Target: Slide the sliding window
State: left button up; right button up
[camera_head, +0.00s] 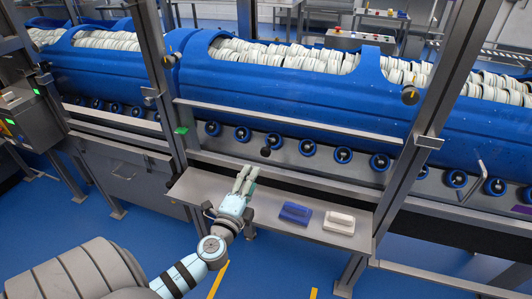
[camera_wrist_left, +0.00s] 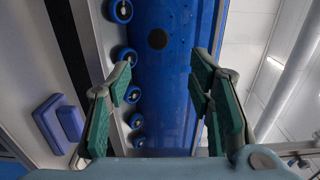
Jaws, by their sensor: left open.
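The sliding window seems to be the clear pane between two metal posts in the head view. A pale horizontal rail (camera_head: 290,120) crosses that opening, and the pane itself is hard to make out. A round black knob (camera_head: 265,152) sits below the rail, in front of the blue tub machine. The knob (camera_wrist_left: 158,39) also shows in the left wrist view, ahead of and between the fingers. My left gripper (camera_head: 246,172) is open and empty, above the grey shelf, left of and just short of the knob. In the left wrist view, its green-padded fingers (camera_wrist_left: 163,85) are wide apart. My right gripper is out of view.
A grey shelf (camera_head: 270,218) runs below the opening. A blue block (camera_head: 295,213) and a white block (camera_head: 339,222) lie on it, right of my left gripper. Metal posts (camera_head: 160,80) (camera_head: 440,100) bound the opening. Blue rollers (camera_head: 307,147) line the machine behind.

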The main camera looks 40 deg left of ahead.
aim_at(264, 154)
pick_arm(q)
jog(key=x, duration=1.3)
jog(key=shift+w+a+f+b, duration=0.1)
jog(key=shift+w+a+b, duration=0.15)
jog(key=shift+b, duration=0.1)
jog(key=shift+c, duration=0.5)
grip_shut()
